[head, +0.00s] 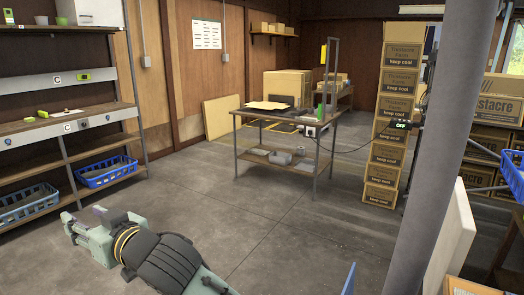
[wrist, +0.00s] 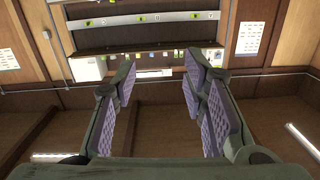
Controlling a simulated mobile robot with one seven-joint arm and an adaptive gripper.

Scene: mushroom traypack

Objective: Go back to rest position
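My gripper (head: 84,226) is at the lower left of the head view, in front of the left shelf rack. My arm reaches to it from the bottom of the picture. In the wrist view my gripper (wrist: 161,75) has its two purple-padded fingers well apart, with nothing between them. The wrist camera faces a wooden wall and a shelf with small items.
A shelf rack (head: 72,150) with blue baskets (head: 105,172) stands at the left. A work table (head: 275,168) is in the middle back. Stacked cartons (head: 394,105) stand right of it. A grey post (head: 448,140) rises at the right. The middle floor is clear.

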